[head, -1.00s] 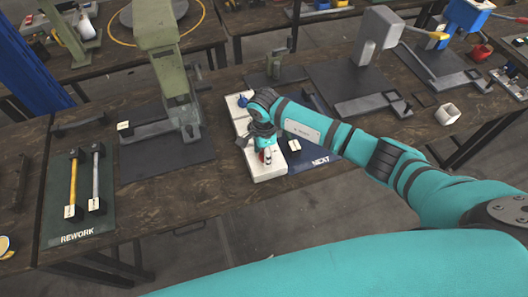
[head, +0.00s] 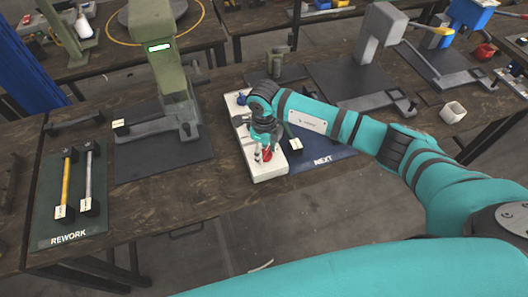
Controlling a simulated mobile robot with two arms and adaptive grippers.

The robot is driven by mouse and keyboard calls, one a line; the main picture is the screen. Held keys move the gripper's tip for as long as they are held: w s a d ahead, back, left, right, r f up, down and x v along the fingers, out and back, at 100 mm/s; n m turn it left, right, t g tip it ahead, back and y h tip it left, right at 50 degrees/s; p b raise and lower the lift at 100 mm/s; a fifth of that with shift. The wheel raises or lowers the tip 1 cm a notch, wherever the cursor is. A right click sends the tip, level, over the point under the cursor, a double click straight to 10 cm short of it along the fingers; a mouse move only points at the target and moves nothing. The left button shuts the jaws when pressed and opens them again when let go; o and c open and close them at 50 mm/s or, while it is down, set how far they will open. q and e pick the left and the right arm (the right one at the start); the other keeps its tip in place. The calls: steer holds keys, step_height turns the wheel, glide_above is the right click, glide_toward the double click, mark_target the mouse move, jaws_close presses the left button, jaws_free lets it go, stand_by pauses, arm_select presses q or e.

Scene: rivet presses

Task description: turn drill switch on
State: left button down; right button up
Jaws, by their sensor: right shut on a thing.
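A long white box (head: 245,150) lies on the bench near the middle, with a blue part (head: 241,98) near its far end and a small red part (head: 267,155) near its front end. My right gripper (head: 263,157) points down over the front end and is shut on the red part, which its fingers partly hide. I cannot make out the red part's exact shape. A green press or drill (head: 152,40) stands to the left of the box, with a bright strip lit on its head. My left gripper is not in view.
A dark mat marked NEXT (head: 335,157) lies right of the box, partly under my right arm. A green REWORK mat (head: 97,225) with a yellow bar and a grey bar lies at left. A grey press (head: 377,35) stands behind my arm.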

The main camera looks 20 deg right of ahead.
mark_target(264, 150)
steer(key=shift+w+d+m+b, duration=0.1)
steer(key=shift+m+b, duration=0.45)
steer(key=shift+m, duration=1.75)
steer(key=o, duration=1.2)
step_height(264, 150, up, 12)
